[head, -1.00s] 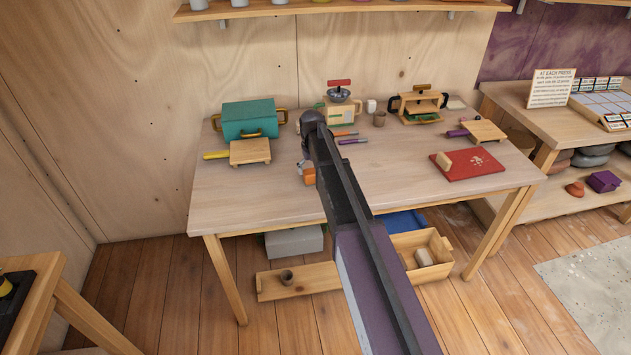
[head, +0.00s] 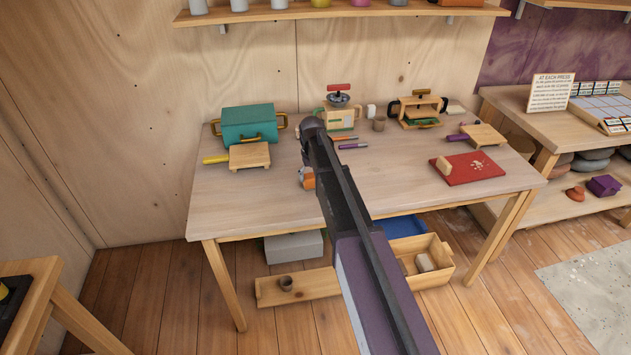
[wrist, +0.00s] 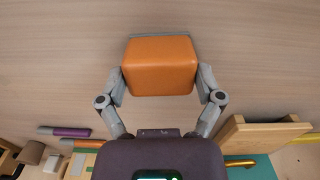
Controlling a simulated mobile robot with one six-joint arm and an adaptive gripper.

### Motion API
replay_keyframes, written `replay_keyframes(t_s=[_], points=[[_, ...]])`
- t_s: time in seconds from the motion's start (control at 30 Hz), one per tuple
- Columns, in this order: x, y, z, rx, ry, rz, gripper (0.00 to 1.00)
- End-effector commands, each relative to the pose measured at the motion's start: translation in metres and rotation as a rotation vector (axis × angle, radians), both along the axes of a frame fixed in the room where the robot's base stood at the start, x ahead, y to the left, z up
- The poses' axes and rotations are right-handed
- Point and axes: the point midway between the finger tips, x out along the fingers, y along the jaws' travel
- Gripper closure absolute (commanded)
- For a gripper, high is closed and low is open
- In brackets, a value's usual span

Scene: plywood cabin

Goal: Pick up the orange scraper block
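The orange scraper block (wrist: 160,66) fills the space between my two fingers in the wrist view. My gripper (wrist: 160,82) has a finger against each side of it, with no clear gap, and looks shut on it. In the head view the orange block (head: 308,180) shows small beside my dark arm, over the near middle of the table. My gripper (head: 305,172) is mostly hidden behind the arm there. I cannot tell whether the block touches the tabletop.
The wooden table (head: 240,205) is bare around the block. A teal box (head: 249,124), a small wooden stand (head: 250,155) and purple and orange sticks (head: 353,146) lie behind it. A red mat (head: 470,169) lies to the right.

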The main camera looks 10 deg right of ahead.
Motion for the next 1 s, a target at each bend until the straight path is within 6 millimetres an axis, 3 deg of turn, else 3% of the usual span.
replay_keyframes(t_s=[0.57,1.0], points=[[0.0,0.0,0.006,0.0,0.0,0.0,0.63],[0.0,0.0,0.039,0.0,0.0,0.001,0.63]])
